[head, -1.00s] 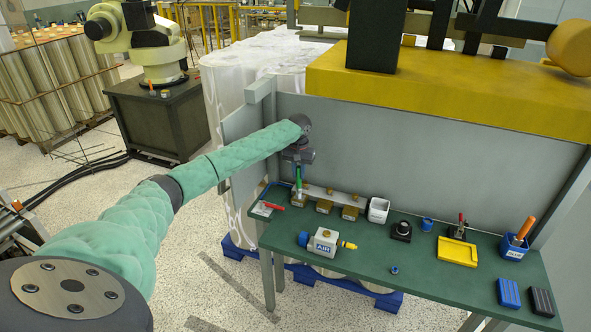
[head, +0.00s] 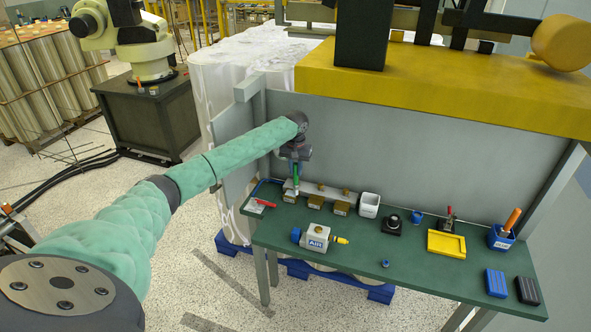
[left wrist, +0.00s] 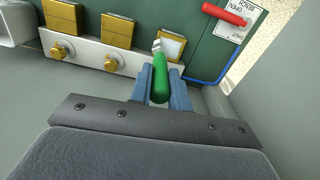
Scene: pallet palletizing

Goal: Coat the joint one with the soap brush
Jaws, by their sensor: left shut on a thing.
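My left gripper (head: 295,165) is shut on the green handle of the soap brush (head: 296,174), which points down at the left end of a pale bar carrying several brass joint blocks. In the left wrist view, the green brush (left wrist: 160,84) sits between the blue fingers (left wrist: 161,88). Its pale tip is at the edge of the end joint block (left wrist: 172,46), whose face shows whitish; whether they touch is hard to tell. The middle block (left wrist: 117,31) and far block (left wrist: 62,14) are brass-coloured. My right gripper is out of view.
On the green bench (head: 400,262) stand a white cup (head: 369,205), an AIR unit (head: 316,238), a yellow tray (head: 446,244) and a blue holder (head: 501,237). A tag with a red handle (head: 264,203) lies left of the bar. A grey panel rises behind.

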